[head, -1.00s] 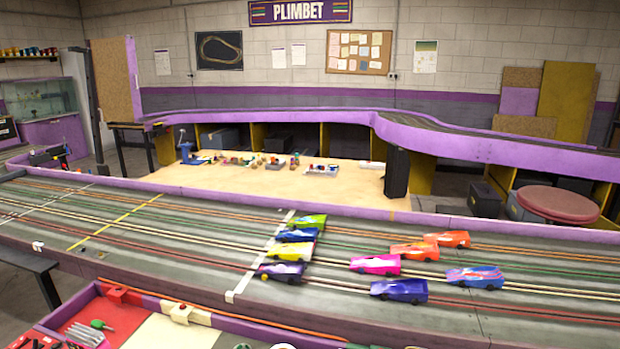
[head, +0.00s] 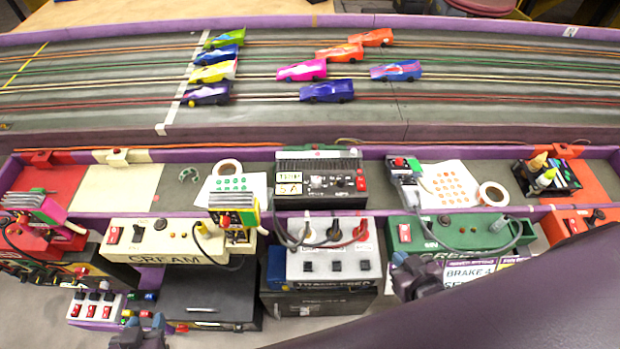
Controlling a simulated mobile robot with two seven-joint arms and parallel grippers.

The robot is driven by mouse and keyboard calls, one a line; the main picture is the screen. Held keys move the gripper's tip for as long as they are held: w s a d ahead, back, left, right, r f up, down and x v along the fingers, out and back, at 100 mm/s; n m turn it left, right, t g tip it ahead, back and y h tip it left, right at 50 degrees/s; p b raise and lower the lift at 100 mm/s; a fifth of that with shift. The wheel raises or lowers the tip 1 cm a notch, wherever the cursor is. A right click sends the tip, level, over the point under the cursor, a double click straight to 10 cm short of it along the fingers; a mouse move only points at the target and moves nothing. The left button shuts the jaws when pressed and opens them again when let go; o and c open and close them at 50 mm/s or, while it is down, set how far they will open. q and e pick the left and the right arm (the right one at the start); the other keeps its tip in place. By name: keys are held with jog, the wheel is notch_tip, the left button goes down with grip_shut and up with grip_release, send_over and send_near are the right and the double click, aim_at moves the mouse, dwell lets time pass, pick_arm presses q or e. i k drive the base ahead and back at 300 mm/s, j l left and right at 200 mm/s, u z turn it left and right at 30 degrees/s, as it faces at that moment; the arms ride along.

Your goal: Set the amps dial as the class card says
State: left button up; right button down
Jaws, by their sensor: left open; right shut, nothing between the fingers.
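My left gripper (head: 143,322) is open at the bottom edge, low and left. My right gripper (head: 402,266) is shut and empty, in front of the green box.
A cream box (head: 160,240), a white-grey box (head: 330,262) with cables and a green box (head: 455,232) line the front. Sticker sheets and tape rolls lie behind. Several cars stand on the track (head: 450,110). My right arm covers the lower right.

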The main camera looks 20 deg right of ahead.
aim_at(341, 180)
jog(key=k+l+z, duration=0.15)
jog(key=k+z, duration=0.35)
jog(key=k+l+z, duration=0.3)
jog(key=z, duration=0.15)
